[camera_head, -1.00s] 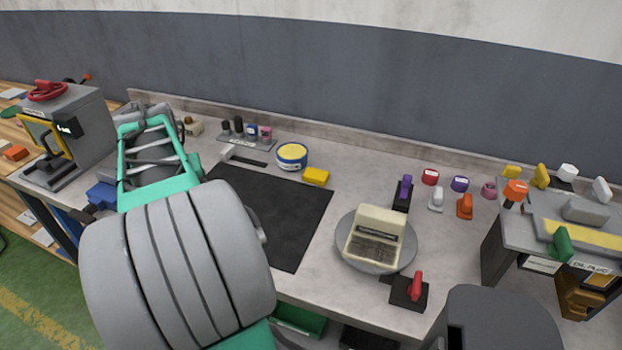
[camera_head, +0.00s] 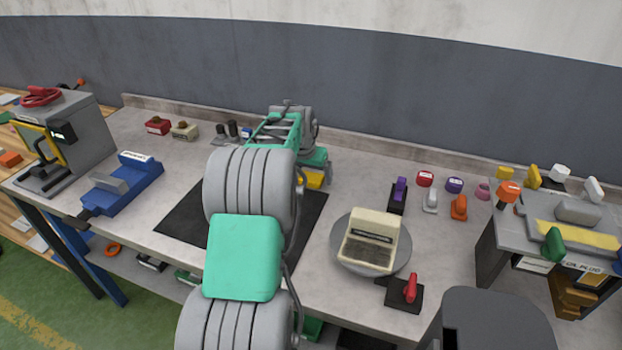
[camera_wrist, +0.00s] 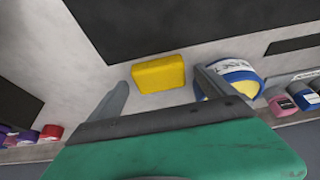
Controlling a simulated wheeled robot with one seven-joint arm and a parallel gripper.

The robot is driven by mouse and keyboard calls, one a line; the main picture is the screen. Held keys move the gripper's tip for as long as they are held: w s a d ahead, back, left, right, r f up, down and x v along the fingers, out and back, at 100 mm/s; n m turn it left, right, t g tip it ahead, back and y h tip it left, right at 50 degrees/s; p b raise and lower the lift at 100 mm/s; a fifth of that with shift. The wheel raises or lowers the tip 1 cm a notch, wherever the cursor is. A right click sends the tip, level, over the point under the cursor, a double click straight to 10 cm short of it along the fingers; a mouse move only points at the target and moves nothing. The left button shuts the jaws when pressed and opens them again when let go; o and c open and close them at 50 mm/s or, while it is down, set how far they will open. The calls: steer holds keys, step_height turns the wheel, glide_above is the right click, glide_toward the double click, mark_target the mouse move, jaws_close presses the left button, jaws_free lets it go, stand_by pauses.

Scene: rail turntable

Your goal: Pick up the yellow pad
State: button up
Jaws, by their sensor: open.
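The yellow pad (camera_wrist: 159,74) is a small yellow block lying on the grey bench top, near the edge of a black mat. In the wrist view it shows just beyond and between the two fingers of my gripper (camera_wrist: 158,97), which are open and empty. In the head view the pad (camera_head: 314,180) is partly hidden behind my arm, and the fingers of my gripper cannot be made out there.
A round yellow, white and blue tin (camera_wrist: 237,76) stands close beside the pad, by the right finger. The black mat (camera_head: 172,222) lies to the left. A turntable (camera_head: 345,258) bears a cream device (camera_head: 370,238). Coloured stamps, including an orange one (camera_head: 459,207), stand to the right.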

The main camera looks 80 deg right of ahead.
steer(key=shift+c, duration=0.4)
steer(key=c, duration=1.4)
